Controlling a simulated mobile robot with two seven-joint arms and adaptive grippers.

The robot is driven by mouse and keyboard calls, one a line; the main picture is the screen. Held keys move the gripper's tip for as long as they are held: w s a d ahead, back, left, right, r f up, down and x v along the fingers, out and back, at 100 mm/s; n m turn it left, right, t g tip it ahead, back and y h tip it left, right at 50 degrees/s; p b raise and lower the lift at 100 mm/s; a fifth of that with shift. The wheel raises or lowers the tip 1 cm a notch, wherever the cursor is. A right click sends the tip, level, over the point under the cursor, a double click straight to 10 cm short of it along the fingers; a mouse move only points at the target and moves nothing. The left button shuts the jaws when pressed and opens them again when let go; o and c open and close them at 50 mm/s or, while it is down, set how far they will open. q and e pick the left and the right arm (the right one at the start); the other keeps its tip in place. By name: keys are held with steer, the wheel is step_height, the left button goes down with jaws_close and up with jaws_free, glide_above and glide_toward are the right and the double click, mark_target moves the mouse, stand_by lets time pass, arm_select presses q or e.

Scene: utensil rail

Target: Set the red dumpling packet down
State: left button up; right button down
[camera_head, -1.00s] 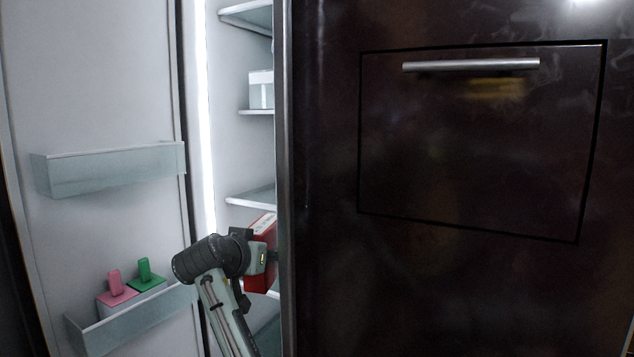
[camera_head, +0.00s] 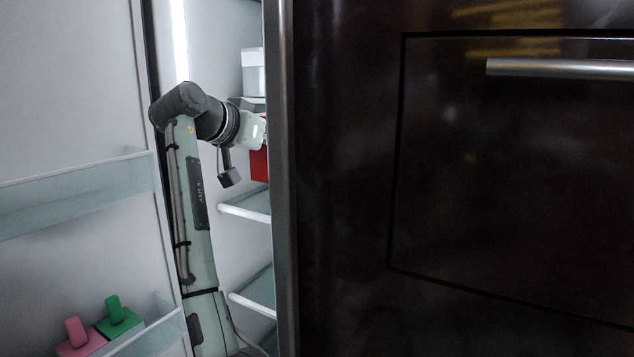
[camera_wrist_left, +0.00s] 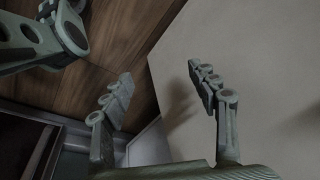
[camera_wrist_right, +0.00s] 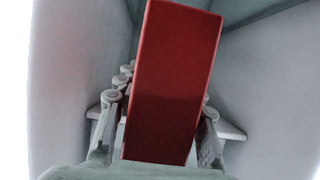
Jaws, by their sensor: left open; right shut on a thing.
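The red dumpling packet (camera_head: 259,165) is inside the open fridge in the head view, partly hidden by the dark door edge and my gripper. In the right wrist view the red packet (camera_wrist_right: 172,80) stands tall between the fingers of my right gripper (camera_wrist_right: 165,95), which is shut on it. Its lower end in the head view is just above the level of a glass shelf (camera_head: 248,206); I cannot tell whether it touches anything. My left gripper (camera_wrist_left: 158,75) is open and empty in the left wrist view, near a pale flat surface and wood-coloured boards.
A clear container (camera_head: 253,72) stands on a higher shelf. The dark door (camera_head: 340,180) closely borders my right arm. A lower shelf (camera_head: 256,292) looks empty.

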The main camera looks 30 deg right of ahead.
steer(key=x, duration=0.4)
steer(key=f+x, duration=0.1)
steer(key=x, duration=0.3)
steer(key=a+x, duration=0.1)
steer(key=x, duration=0.3)
steer(key=shift+f, duration=0.35)
step_height(320, 180, down, 4)
steer(key=shift+w+d+f, duration=0.1)
steer(key=c, duration=0.9)
jaws_free()
steer(key=shift+f, duration=0.1)
steer(key=v, duration=1.2)
